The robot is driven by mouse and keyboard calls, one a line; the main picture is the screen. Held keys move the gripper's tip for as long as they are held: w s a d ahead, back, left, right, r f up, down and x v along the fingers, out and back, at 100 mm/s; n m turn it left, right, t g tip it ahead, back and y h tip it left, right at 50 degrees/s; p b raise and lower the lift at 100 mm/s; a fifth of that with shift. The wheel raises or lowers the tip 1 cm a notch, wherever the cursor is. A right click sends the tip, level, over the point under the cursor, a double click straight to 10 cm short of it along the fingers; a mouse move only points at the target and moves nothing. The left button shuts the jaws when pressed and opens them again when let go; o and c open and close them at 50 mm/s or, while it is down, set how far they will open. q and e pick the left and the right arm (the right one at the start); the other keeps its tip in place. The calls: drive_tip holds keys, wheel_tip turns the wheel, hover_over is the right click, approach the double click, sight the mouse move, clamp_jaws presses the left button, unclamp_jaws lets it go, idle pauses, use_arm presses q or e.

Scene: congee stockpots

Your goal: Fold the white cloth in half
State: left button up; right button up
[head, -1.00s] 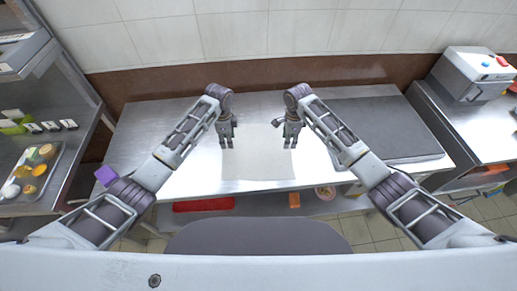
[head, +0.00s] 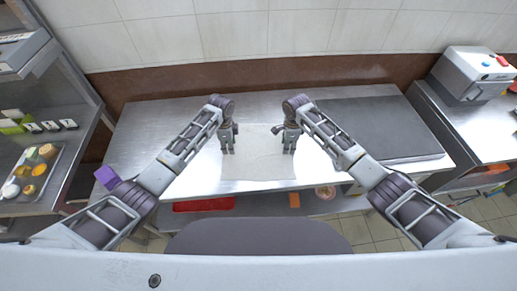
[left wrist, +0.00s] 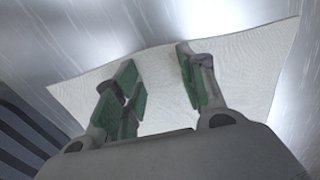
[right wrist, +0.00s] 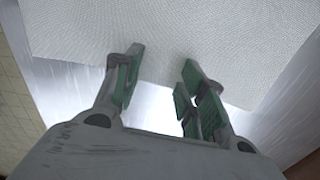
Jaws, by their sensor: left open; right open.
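The white cloth (head: 258,168) lies flat on the steel table, its near edge close to the table's front edge. My left gripper (head: 228,151) is open above the cloth's left part, fingers pointing down. In the left wrist view the cloth (left wrist: 230,65) spreads behind the open fingers (left wrist: 160,88). My right gripper (head: 289,151) is open above the cloth's right part. In the right wrist view the cloth (right wrist: 170,35) fills the upper part, with one edge near the open fingers (right wrist: 160,80). Both grippers are empty. I cannot tell whether the fingertips touch the cloth.
The steel table (head: 150,130) is bare left of the cloth. A dark grey slab (head: 385,128) lies on its right. A shelf with a food tray (head: 30,172) stands at left, a grey machine (head: 470,75) at right. A red item (head: 203,205) sits under the table.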

use_arm(q)
drive_tip(key=shift+f, duration=0.15)
use_arm(e)
drive_tip(key=shift+f, duration=0.15)
use_arm(q)
drive_tip(key=c, duration=0.5)
use_arm(e)
drive_tip(key=c, duration=0.5)
use_arm(q)
drive_tip(key=shift+s+f, duration=0.1)
clamp_jaws()
use_arm(e)
drive_tip(key=shift+f, duration=0.1)
clamp_jaws()
drive_tip(key=shift+s, duration=0.1)
use_arm(q)
drive_tip(key=shift+r, duration=0.25)
use_arm(e)
drive_tip(key=shift+r, duration=0.25)
